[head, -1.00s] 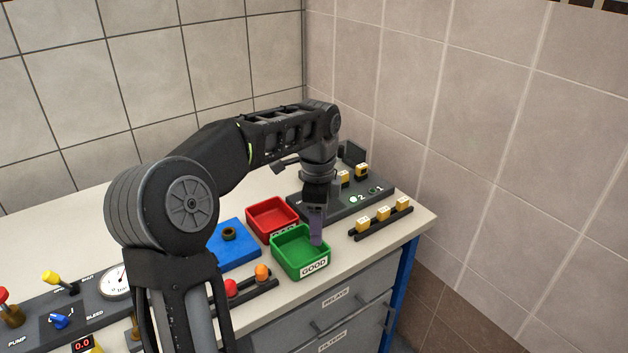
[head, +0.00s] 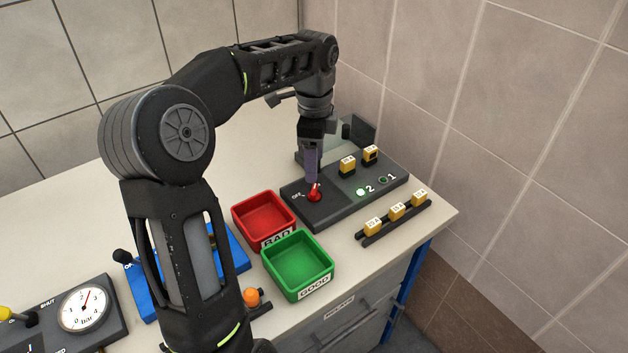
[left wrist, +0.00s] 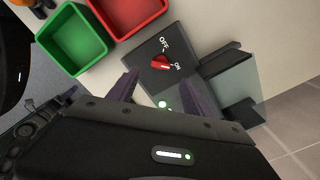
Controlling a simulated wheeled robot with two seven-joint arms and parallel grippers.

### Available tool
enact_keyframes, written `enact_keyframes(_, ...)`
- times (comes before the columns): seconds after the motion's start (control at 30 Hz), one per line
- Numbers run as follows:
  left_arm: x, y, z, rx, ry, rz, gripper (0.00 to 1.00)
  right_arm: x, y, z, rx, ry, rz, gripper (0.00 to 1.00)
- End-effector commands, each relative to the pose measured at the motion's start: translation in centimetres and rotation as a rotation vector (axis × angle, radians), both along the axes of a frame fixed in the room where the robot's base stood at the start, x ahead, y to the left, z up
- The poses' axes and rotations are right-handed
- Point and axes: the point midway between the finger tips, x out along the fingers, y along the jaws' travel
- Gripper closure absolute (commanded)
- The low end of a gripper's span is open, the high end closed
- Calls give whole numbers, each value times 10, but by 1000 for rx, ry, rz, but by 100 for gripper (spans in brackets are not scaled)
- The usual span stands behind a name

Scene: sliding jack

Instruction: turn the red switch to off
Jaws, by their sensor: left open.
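The red switch (head: 314,193) is a small rotary knob on the left part of a dark panel (head: 330,208) at the back right of the bench. In the left wrist view the knob (left wrist: 161,63) sits between the labels OFF and ON, with its pointer turned toward ON. My left gripper (head: 311,178) hangs pointing down just above and behind the knob in the head view. Its two fingers (left wrist: 160,88) are apart and empty, with the knob ahead of the gap between them. Contact with the knob cannot be told. My right gripper is not in view.
A red BAD tray (head: 238,222) and a green GOOD tray (head: 267,261) stand left of the panel. Yellow blocks (head: 397,211) sit on a rack in front, and two more on the panel. Lamp 2 (head: 361,191) is lit. A tiled wall is close behind.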

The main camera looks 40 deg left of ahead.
Motion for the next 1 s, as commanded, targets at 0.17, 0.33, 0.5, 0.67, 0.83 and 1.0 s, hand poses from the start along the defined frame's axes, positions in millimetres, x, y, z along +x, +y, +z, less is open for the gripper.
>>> enact_keyframes(0.17,0,0,-6,0,2,1,42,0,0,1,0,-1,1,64)
enact_keyframes(0.33,-1,0,-26,-2,4,0,42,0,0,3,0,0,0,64)
enact_keyframes(0.5,-1,0,-53,-2,4,1,42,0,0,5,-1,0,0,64)
enact_keyframes(0.67,0,1,-72,0,2,1,42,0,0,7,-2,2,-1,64)
enact_keyframes(0.83,0,0,-79,0,0,1,42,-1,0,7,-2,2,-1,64)
enact_keyframes(1.0,0,0,-78,0,0,1,42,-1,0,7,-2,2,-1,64)
